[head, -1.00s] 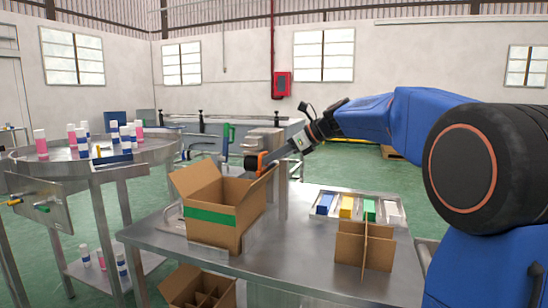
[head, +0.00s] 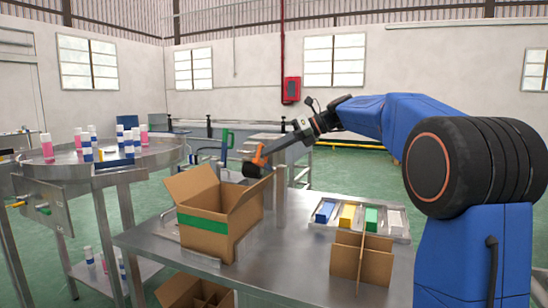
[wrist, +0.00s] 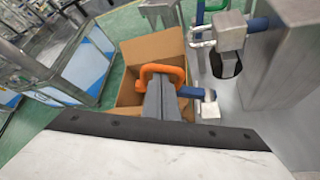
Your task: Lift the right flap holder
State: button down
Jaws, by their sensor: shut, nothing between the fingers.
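An open cardboard box (head: 208,222) with a green band stands on the steel table. An orange loop handle (head: 258,156), which looks like the right flap holder's, is above the box's far right edge. It also shows in the wrist view (wrist: 150,69). A blue bar (wrist: 190,91) with a metal end is beside it, joined how I cannot tell. My gripper (wrist: 161,88) is shut, its grey fingers reaching to the orange loop. I cannot tell whether they touch it or pass through it. In the head view my gripper (head: 268,155) is above the box's right side.
A steel post (head: 281,190) stands right of the box. A tray (head: 320,221) of coloured packs and a cardboard divider (head: 345,262) are on the table's right. A metal block (wrist: 285,50) is close on the wrist view's right.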

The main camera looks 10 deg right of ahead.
jog(key=w+d+m, duration=0.1)
jog(key=w+d, duration=0.6)
jog(key=w, duration=0.3)
jog(key=shift+w+d+g+y, duration=0.3)
jog(key=shift+d+y, duration=0.1)
jog(key=shift+w+d+f, duration=0.1)
jog(key=shift+d+f, duration=0.05)
jog(key=shift+f, duration=0.05)
dwell(0.6)
jog(key=shift+d, duration=0.1)
jog(key=v, duration=1.7)
jog(key=shift+s+r, duration=0.2)
jog(key=shift+r, duration=0.15)
